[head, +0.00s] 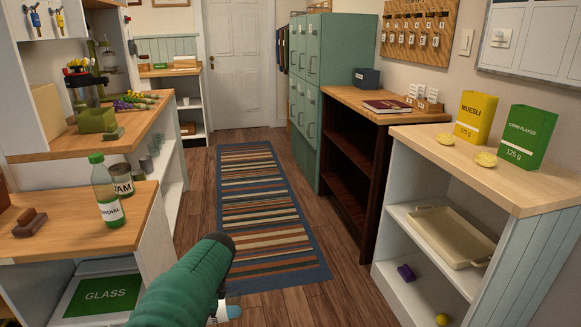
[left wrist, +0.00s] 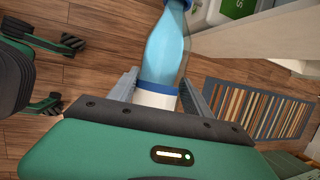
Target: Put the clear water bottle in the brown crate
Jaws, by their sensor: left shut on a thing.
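My left gripper (left wrist: 157,92) is shut on a bottle (left wrist: 165,50), which I take to be the water bottle. It looks light blue and see-through, with a white band and blue rings, and lies between the two grey fingers. In the head view only a small white and blue part of the bottle (head: 229,312) shows below my green forearm, which hides the fingers. The bottle is held above the wooden floor. My right gripper is not in view.
A box marked GLASS (head: 100,296) sits under the left counter, which bears a green cordial bottle (head: 106,190) and a jam jar (head: 122,179). A striped rug (head: 262,215) runs down the clear aisle. A white shelf unit (head: 412,288) and dark shelves (head: 352,150) line the right.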

